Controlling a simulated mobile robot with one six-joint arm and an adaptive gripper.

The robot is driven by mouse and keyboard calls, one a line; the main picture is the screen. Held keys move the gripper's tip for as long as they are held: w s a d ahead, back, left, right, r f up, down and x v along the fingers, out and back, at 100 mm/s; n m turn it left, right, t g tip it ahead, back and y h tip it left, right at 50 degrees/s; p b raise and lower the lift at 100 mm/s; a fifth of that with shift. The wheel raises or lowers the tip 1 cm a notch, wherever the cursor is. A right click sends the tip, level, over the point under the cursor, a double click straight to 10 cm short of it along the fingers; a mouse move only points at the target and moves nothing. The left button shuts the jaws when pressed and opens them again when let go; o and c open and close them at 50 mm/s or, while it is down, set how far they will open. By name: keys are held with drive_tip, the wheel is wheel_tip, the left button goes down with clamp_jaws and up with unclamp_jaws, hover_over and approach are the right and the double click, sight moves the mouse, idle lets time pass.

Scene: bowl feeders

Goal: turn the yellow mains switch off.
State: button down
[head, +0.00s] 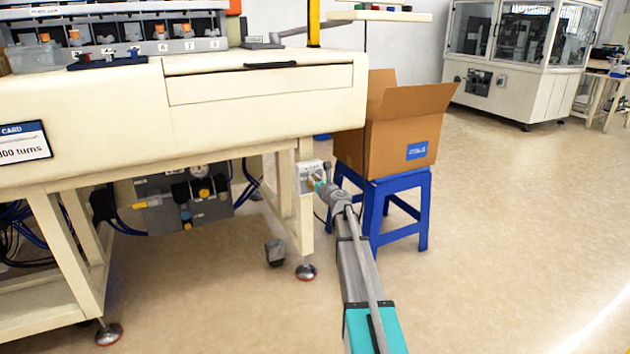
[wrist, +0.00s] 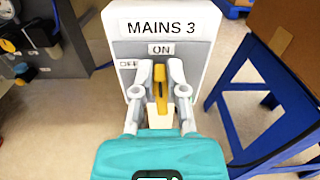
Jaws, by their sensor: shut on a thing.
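The yellow mains switch (wrist: 160,82) sits on a pale box (wrist: 196,50) labelled "MAINS 3" in the wrist view. Its handle stands upright below the "ON" mark; an "OFF" mark, partly covered, is to the left. My gripper (wrist: 160,75) is shut on the yellow mains switch, one finger on each side of the handle. In the head view the switch box (head: 312,168) is on the front leg of the cream machine bench, and my gripper (head: 316,183) reaches it, hiding much of its front.
A blue stool (head: 395,185) with an open cardboard box (head: 390,140) stands close to the right of the switch. A grey panel with gauges and valves (head: 185,205) hangs under the cream bench (head: 250,140) to the left. The floor at the right is clear.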

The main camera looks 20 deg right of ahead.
sight(306, 183)
drive_tip(key=n, duration=0.3)
drive_tip(key=a+n, duration=0.1)
drive_tip(key=n, duration=0.1)
drive_tip(key=f+n+b, duration=0.1)
drive_tip(key=n, duration=0.2)
drive_tip(key=shift+w+a+n, duration=0.1)
drive_tip(key=shift+a+n, duration=0.2)
drive_tip(key=shift+a, duration=0.05)
drive_tip(key=n, duration=0.4)
drive_tip(key=shift+a+f+n+b, duration=0.25)
drive_tip(key=shift+f+n+b, duration=0.05)
drive_tip(key=shift+f+b, duration=0.1)
drive_tip(key=n, duration=0.4)
drive_tip(key=shift+f+b, duration=0.35)
drive_tip(key=shift+f, duration=0.05)
drive_tip(key=shift+w, duration=0.1)
drive_tip(key=c, duration=0.7)
unclamp_jaws()
drive_tip(key=shift+s+a, duration=0.1)
drive_tip(key=shift+s, duration=0.2)
